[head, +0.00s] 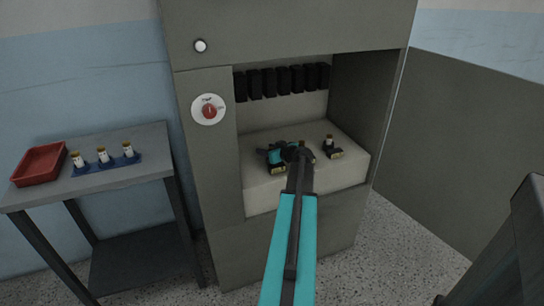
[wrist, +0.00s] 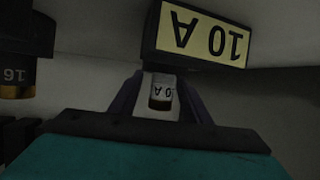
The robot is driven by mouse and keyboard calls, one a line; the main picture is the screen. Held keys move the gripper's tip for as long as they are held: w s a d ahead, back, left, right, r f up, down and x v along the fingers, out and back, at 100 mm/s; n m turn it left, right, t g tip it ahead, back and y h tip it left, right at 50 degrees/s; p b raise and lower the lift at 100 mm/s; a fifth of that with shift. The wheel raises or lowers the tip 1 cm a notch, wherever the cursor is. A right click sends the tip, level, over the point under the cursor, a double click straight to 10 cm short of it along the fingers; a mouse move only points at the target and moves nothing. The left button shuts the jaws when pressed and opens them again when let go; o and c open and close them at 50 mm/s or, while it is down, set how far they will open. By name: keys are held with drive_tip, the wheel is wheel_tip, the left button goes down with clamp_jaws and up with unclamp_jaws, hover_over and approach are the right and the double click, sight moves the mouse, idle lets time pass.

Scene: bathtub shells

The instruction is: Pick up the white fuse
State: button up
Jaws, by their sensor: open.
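A white fuse (wrist: 161,92) marked "0 A", partly cut off, shows upside down in the middle of the wrist view, below a yellow "10 A" label. My gripper (wrist: 160,104) is open, with one dark finger on each side of the fuse. I cannot tell whether the fingers touch it. In the head view my gripper (head: 280,154) is inside the cabinet recess, over the left part of the pale ledge. It hides the fuse there.
Another small fuse (head: 329,141) stands in a labelled holder to the right on the ledge. Black blocks (head: 284,80) hang above. A side table holds a blue rack (head: 90,168) of fuses and a red tray (head: 38,165).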

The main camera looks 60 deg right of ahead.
clamp_jaws()
drive_tip(key=shift+r, duration=0.1)
drive_tip(key=shift+r, duration=1.7)
drive_tip(key=s+a, duration=0.3)
drive_tip(key=s, duration=0.4)
drive_tip(key=s+a+r+b, duration=0.1)
drive_tip(key=s+a, duration=0.2)
drive_tip(key=s, duration=0.5)
drive_tip(key=shift+r, duration=0.25)
